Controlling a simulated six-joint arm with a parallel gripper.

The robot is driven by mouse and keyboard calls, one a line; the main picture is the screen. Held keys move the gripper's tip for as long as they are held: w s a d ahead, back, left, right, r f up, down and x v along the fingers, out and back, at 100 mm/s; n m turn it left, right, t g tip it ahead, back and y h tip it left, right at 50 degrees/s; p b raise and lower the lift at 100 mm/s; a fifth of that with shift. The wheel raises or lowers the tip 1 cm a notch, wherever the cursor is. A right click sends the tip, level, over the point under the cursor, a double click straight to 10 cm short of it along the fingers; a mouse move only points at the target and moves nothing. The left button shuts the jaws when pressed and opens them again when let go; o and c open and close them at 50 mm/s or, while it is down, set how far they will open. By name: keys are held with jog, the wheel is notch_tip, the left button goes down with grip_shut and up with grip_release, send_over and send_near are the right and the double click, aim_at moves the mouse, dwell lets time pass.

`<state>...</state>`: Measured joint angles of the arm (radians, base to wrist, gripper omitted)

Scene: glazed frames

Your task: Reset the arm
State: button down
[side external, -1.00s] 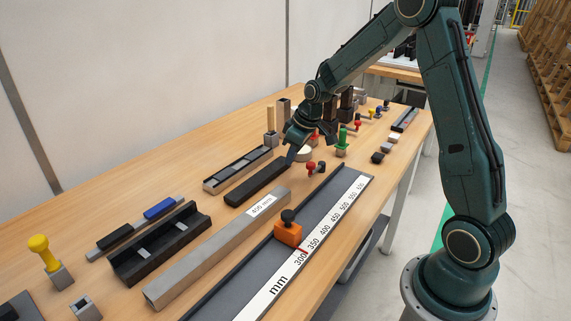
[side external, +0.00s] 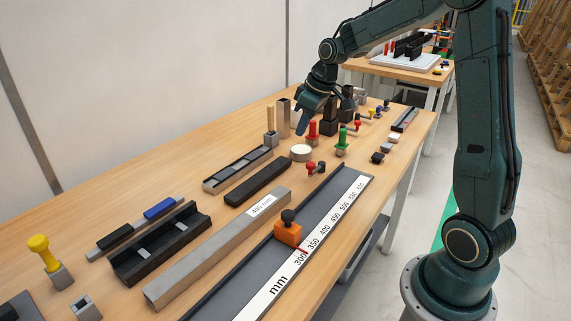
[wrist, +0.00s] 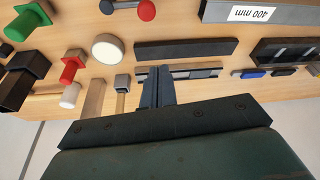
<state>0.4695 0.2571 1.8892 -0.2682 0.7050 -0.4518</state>
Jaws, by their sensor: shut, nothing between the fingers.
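My gripper (side external: 304,128) hangs above the back middle of the wooden bench (side external: 220,128), its fingers pointing down. In the wrist view its two fingers (wrist: 158,80) lie side by side, with nothing between them. In the side view it is near the wooden-handled piece (side external: 271,125) and the round white disc (side external: 301,152), apart from them as far as I can tell. The black bar (side external: 258,183) lies on the bench in front of it, and it also shows in the wrist view (wrist: 186,48).
A 400 mm grey bar (side external: 220,246) and a ruled channel with an orange slider (side external: 288,234) fill the front. Red (side external: 312,132) and green (side external: 341,143) handled pieces and black blocks (side external: 329,115) stand close to my gripper. Bare wood shows at the back left.

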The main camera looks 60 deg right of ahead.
jog(key=shift+r, duration=0.1)
jog(key=s+a+r+m, duration=0.1)
jog(key=s+a+r, duration=0.7)
jog(key=s+a, duration=0.3)
jog(key=s+a+f+m+t, duration=0.1)
jog(key=s+a, duration=0.3)
jog(key=s, duration=1)
jog(key=shift+a+t+h, duration=0.15)
jog(key=shift+t+h, duration=0.25)
